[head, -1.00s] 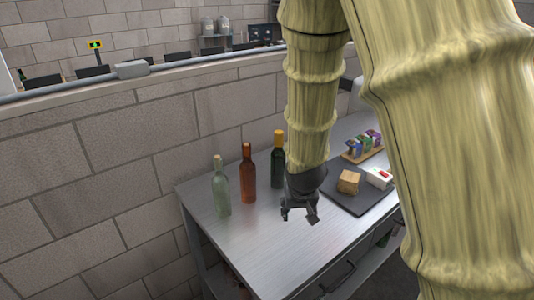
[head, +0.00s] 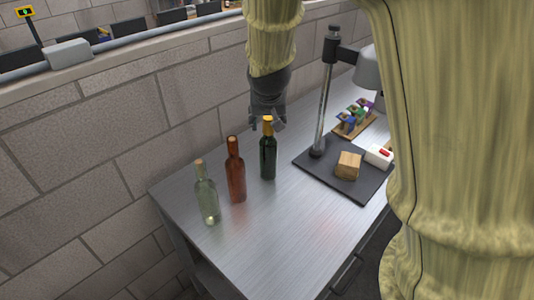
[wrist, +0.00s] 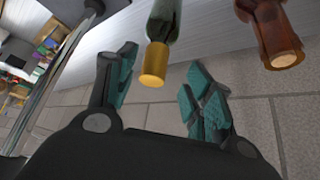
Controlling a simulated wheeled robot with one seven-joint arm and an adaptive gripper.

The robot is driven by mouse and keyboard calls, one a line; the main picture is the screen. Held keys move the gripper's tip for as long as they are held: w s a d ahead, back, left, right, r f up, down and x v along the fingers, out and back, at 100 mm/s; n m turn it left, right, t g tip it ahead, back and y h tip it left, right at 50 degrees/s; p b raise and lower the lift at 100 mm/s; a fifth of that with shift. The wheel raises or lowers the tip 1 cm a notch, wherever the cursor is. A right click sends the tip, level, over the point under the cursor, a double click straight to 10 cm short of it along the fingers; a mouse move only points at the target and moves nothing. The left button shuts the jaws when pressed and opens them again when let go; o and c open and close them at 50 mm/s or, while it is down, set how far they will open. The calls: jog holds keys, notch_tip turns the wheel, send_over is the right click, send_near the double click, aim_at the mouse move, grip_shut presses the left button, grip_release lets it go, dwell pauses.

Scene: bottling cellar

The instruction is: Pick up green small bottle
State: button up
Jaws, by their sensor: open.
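A dark green bottle (head: 268,158) with a yellow top stands upright on the metal table, rightmost of three bottles. My gripper (head: 268,122) is open, pointing down at the bottle's top, with a finger to each side of it in the head view. In the wrist view the yellow top (wrist: 154,64) shows near the gap between the open teal-padded fingers. The fingers do not visibly grip it; I cannot tell the exact depth between them. A pale green clear bottle (head: 207,198) stands at the left end of the row.
A brown bottle (head: 236,172) stands between the two green ones and shows in the wrist view (wrist: 272,35). A dark stand base (head: 330,180) with a post holds a wooden block (head: 348,165). A block wall runs behind the metal table (head: 255,245), whose front is clear.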

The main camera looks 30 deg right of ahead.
aim_at(269, 122)
jog(key=shift+w+d+f, duration=0.2)
jog(key=shift+d+f, duration=0.05)
jog(key=shift+f, duration=0.4)
jog(key=shift+w+d+f+p, duration=0.5)
jog(key=shift+w+f+p, duration=0.25)
jog(key=shift+p+x, duration=0.4)
jog(key=shift+x, duration=1.25)
jog(key=shift+r, duration=0.1)
grip_shut()
